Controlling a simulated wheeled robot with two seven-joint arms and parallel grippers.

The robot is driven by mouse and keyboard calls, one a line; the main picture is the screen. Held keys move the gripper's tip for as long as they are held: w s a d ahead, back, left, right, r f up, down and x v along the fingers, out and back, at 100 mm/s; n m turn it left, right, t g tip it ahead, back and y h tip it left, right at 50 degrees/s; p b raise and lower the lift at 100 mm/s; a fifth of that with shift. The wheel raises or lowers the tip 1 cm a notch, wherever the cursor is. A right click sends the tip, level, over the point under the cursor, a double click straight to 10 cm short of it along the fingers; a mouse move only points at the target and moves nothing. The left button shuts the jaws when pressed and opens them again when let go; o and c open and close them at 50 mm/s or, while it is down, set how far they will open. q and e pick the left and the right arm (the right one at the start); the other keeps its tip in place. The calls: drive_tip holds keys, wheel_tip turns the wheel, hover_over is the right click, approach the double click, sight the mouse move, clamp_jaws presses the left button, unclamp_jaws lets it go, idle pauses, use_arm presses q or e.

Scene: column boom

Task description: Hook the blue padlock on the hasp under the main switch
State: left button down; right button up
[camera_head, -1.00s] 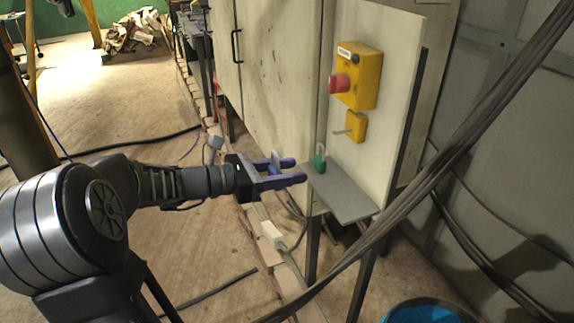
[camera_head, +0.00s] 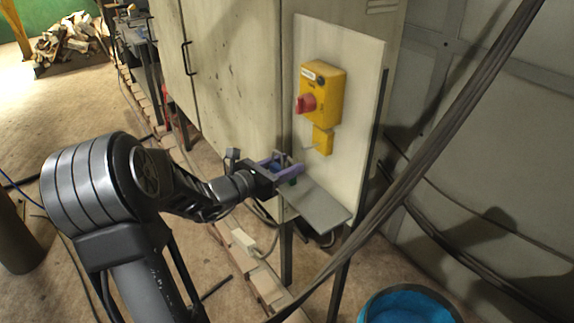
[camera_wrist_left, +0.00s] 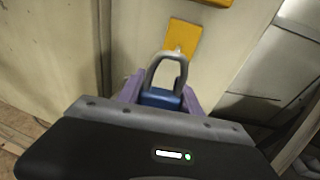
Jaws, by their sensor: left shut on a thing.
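The main switch (camera_head: 325,90) is a yellow box with a red knob on a pale panel. Below it is the yellow hasp (camera_head: 323,140), whose thin peg points left; the hasp also shows in the wrist view (camera_wrist_left: 183,36). My left gripper (camera_head: 290,166) is shut on the blue padlock (camera_wrist_left: 160,98), just below and left of the hasp. The padlock's grey shackle points up toward the hasp, its top close to the peg in the wrist view. I cannot tell whether they touch. In the head view the gripper largely hides the padlock. My right gripper is out of view.
A grey shelf (camera_head: 318,204) juts out under the hasp. A thick dark cable (camera_head: 430,135) crosses in front at right. A blue bucket (camera_head: 410,305) stands at the lower right.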

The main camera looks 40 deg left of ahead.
use_arm(q)
drive_tip(key=shift+w+d, duration=0.1)
drive_tip(key=shift+w, duration=0.1)
drive_tip(key=w+d+b, duration=0.1)
drive_tip(key=w+b, duration=0.1)
drive_tip(key=w, duration=0.3)
drive_tip(key=shift+w+d+b, duration=0.35)
drive_tip(key=shift+w, duration=0.05)
idle(0.8)
drive_tip(key=shift+f, duration=0.1)
drive_tip(key=shift+d, duration=0.1)
idle(0.3)
